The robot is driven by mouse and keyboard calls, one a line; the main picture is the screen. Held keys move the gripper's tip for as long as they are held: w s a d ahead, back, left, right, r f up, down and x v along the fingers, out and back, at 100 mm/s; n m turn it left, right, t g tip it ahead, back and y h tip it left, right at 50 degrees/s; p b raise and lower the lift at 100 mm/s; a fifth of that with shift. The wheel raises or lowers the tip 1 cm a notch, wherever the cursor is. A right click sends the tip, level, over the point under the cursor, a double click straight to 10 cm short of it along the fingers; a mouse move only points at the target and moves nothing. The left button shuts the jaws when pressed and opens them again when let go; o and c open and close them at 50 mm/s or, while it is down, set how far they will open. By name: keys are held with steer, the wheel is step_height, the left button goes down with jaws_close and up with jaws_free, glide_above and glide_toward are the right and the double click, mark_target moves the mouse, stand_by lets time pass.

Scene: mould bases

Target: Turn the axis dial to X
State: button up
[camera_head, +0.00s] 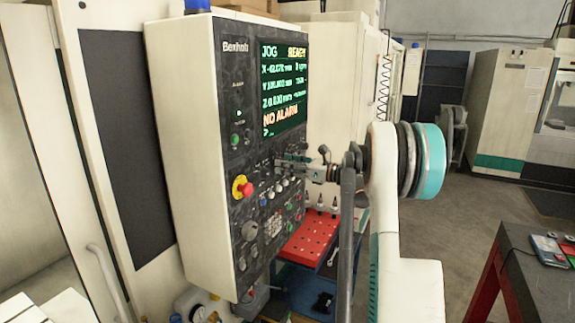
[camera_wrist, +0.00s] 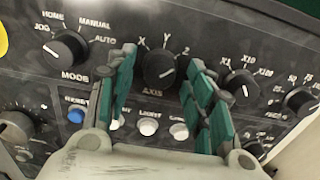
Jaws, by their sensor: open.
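The axis dial (camera_wrist: 158,69) is a black round knob on the dark control panel, with X, Y and Z printed above it and AXIS below. A pale mark shows on its face, but I cannot tell for sure which letter it points at. My gripper (camera_wrist: 163,62) is open, with one teal-padded finger on each side of the dial and a visible gap on both sides. In the head view my gripper (camera_head: 293,164) is at the panel's right middle part and hides the dial there.
The MODE dial (camera_wrist: 66,49) is left of the axis dial, and the X1/X10/X100 dial (camera_wrist: 241,84) is right. White buttons (camera_wrist: 148,127) and a blue RESET button (camera_wrist: 76,115) sit below. The screen (camera_head: 283,88) reads JOG and NO ALARM. A red emergency button (camera_head: 245,188) is at left.

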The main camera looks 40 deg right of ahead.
steer(key=c, duration=1.1)
steer(key=shift+n, duration=0.3)
steer(key=shift+n+b, duration=3.7)
steer(key=shift+n, duration=4.9)
steer(key=o, duration=1.1)
